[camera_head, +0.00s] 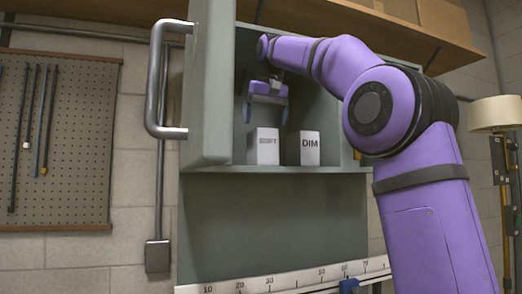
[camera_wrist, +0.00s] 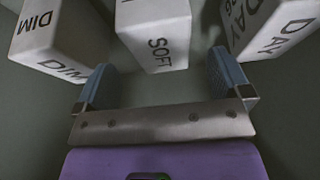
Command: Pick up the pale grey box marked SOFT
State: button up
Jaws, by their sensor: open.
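In the wrist view the SOFT box (camera_wrist: 155,30) is at the top centre, in line with the gap between the fingers. My gripper (camera_head: 266,116) is open and empty, above the SOFT box in the head view. Its two blue fingers (camera_wrist: 163,80) show in the wrist view, apart from the box. The DIM box (camera_wrist: 62,38) is at left there.
The cabinet (camera_head: 275,215) has an open door with a metal handle (camera_head: 156,80) at left. The neighbouring boxes leave gaps beside SOFT.

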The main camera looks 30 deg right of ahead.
aim_at(261, 140)
jog(key=shift+x, duration=3.25)
jog(key=shift+w+f, duration=0.1)
jog(key=shift+w, duration=0.05)
jog(key=c, duration=1.1)
